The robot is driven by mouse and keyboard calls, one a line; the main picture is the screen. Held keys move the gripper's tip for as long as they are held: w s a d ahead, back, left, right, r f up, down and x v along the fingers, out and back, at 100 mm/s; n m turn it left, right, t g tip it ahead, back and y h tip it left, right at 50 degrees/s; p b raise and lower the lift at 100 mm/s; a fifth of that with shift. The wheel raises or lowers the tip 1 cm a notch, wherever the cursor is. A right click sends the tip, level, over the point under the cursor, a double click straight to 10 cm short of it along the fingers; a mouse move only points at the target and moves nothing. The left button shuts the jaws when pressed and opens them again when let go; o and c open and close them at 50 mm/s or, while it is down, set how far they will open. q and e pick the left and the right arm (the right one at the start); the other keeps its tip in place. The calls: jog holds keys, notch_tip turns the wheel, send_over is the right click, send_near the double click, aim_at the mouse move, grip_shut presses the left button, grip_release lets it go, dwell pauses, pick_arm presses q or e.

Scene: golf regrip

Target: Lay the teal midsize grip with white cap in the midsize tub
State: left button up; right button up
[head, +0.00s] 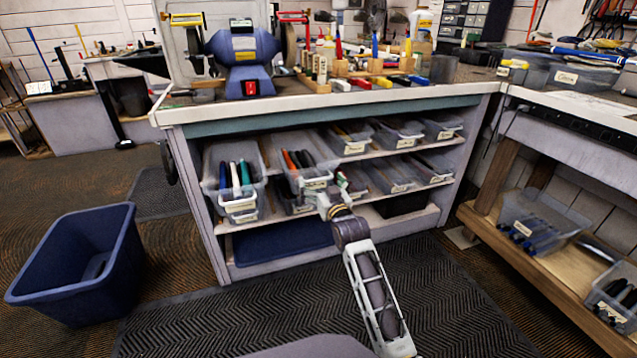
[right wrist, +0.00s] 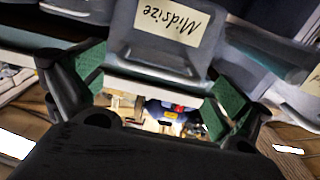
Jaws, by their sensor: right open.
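A clear tub with a "Midsize" label (right wrist: 165,24) shows upside down in the right wrist view, just beyond my right gripper's fingers. My right gripper (right wrist: 160,100) is open, with green pads and nothing between them. In the head view my right gripper (head: 324,200) is at the shelf front, by a tub of orange and dark grips (head: 300,160); that tub's label is too small to read there. A teal grip (head: 246,173) lies with white and dark grips in the left tub (head: 241,206); whether it has a white cap is unclear. My left gripper is out of view.
Several more tubs (head: 398,188) fill the shelves under the bench (head: 300,101). A blue bin (head: 65,280) stands on the floor at left. A wooden side shelf (head: 500,235) with tubs is at right. The dark mat (head: 230,325) before the bench is mostly clear.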

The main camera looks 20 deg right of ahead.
jog(key=shift+w+b, duration=0.35)
jog(key=shift+w, duration=0.7)
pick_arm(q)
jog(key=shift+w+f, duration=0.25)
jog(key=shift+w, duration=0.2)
pick_arm(e)
jog(key=shift+w, duration=0.2)
jog(key=c, duration=1.2)
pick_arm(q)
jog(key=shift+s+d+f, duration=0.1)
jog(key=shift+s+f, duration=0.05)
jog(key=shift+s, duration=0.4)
